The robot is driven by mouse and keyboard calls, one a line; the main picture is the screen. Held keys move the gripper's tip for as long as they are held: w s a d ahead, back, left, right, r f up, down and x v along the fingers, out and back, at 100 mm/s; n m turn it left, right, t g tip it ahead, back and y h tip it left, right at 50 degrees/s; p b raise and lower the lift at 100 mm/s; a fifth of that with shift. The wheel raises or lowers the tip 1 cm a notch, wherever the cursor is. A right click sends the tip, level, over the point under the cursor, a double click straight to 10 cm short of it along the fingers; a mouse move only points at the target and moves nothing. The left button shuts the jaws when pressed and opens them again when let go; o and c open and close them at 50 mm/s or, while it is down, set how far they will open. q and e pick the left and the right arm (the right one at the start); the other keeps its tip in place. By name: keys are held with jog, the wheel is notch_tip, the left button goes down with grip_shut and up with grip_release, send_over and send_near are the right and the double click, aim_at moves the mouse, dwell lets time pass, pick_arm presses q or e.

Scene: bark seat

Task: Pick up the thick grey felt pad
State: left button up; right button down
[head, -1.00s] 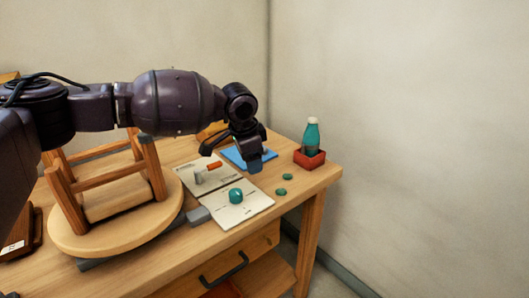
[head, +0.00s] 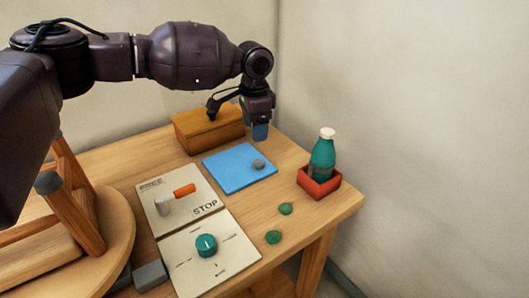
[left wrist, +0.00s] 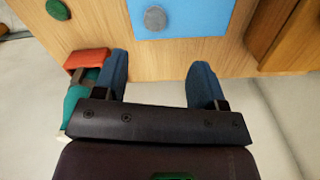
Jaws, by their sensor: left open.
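The grey felt pad (head: 258,164) is a small round disc lying on the blue mat (head: 228,172). In the left wrist view the pad (left wrist: 155,18) shows near the top edge on the blue mat (left wrist: 190,22). My left gripper (head: 237,121) is open and empty, above and behind the mat, near the wooden box. In the left wrist view its two blue fingertips (left wrist: 159,70) are spread wide, with bare table and pale floor beyond them. The pad is clear of the fingers. My right gripper is out of view.
A brown wooden box (head: 195,137) stands behind the mat. A teal bottle (head: 323,156) stands in a red holder (head: 317,183) to the right. Green discs (head: 273,237) lie in front. Switch panels (head: 180,200) and an upturned stool (head: 72,215) are at left.

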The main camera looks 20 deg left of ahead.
pick_arm(q)
jog(key=b, duration=0.1)
send_over(258, 162)
jog(key=f, duration=0.5)
jog(key=shift+w+a, duration=0.1)
jog(key=shift+a, duration=0.25)
jog(key=shift+f, duration=0.35)
jog(key=f, duration=0.3)
jog(key=f+b, duration=0.1)
jog(key=shift+d+f, duration=0.15)
jog(key=shift+d, duration=0.15)
jog(key=shift+f, duration=0.35)
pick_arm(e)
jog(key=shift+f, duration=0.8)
pick_arm(q)
jog(key=shift+c, duration=0.5)
jog(key=c, duration=0.9)
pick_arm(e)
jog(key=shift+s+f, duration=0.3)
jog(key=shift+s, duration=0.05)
